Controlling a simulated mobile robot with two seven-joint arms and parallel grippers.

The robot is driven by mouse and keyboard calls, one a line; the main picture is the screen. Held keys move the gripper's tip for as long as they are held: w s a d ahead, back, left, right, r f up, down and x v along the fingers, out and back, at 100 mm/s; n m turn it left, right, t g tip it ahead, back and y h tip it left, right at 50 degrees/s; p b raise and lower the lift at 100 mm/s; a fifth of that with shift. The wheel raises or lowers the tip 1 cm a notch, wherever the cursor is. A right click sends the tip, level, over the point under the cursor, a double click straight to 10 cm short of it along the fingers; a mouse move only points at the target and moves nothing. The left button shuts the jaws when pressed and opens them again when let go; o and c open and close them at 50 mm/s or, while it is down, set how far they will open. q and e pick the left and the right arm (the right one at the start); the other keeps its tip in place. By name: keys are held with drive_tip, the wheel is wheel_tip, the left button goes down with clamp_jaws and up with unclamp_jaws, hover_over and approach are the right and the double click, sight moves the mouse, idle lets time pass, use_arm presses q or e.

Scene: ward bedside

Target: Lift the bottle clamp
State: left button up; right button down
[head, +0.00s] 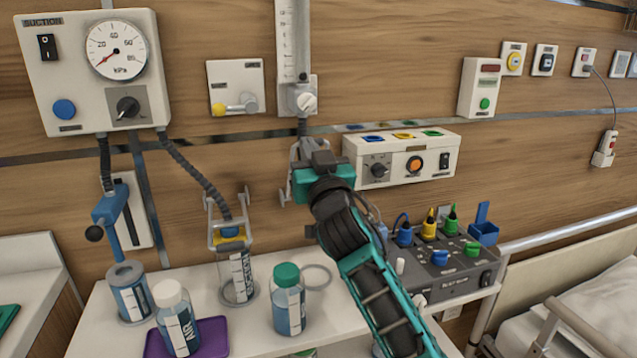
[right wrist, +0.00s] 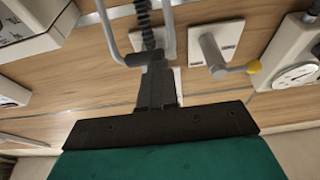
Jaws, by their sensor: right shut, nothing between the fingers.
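A grey clamp frame (head: 296,157) stands right behind my right gripper (head: 318,170) in the head view, partly hidden by it. In the right wrist view the U-shaped grey clamp (right wrist: 118,42) has its crossbar by the tips of my right gripper (right wrist: 156,72). The fingers are shut with nothing between them; I cannot tell whether they touch the bar. A second grey clamp (head: 212,232) stands upright on a clear bottle (head: 238,281) to the left, with a corrugated hose entering its top. My left gripper is not in view.
A grey control box (head: 455,276) stands at the right. The suction panel (head: 50,95) is on the wall.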

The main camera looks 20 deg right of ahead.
drive_tip(key=w, duration=0.1)
drive_tip(key=w+r, duration=0.2)
drive_tip(key=w, duration=0.1)
drive_tip(key=shift+r, duration=0.25)
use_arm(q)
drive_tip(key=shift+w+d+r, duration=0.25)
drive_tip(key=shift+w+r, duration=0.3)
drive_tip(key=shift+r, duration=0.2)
use_arm(e)
drive_tip(key=shift+w+a+r, duration=0.1)
drive_tip(key=shift+w+r, duration=0.05)
drive_tip(key=shift+w, duration=0.15)
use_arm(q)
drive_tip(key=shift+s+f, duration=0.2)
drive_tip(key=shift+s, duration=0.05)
use_arm(e)
drive_tip(key=shift+s, duration=0.1)
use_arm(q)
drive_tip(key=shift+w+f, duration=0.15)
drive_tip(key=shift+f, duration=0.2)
use_arm(e)
drive_tip(key=v, duration=1.2)
drive_tip(key=shift+s, duration=0.35)
